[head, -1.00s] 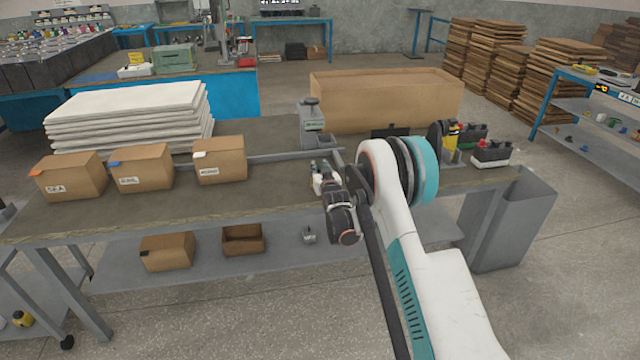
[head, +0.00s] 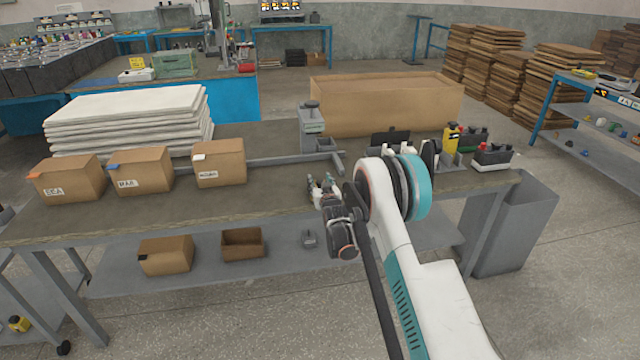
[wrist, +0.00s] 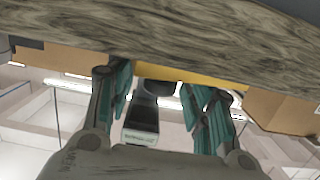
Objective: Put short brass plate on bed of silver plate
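I cannot make out a short brass plate or a silver plate for certain in either view. A grey bench device (head: 312,128) stands mid-table in the head view, with a long grey bar (head: 270,160) beside it. The device also shows in the wrist view (wrist: 141,137), beyond my fingers. My gripper (head: 323,188) is near the table's front edge, in front of the device and apart from it. In the wrist view my gripper's (wrist: 163,100) teal fingers are spread, with nothing visible held between them. My arm hides part of the table to the right.
Three small cartons (head: 145,171) and a stack of white sheets (head: 130,118) occupy the table's left. A large open cardboard box (head: 385,103) stands behind. Black battery-like blocks (head: 492,155) sit at the right end. The table's front edge (wrist: 160,40) crosses close to my wrist camera.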

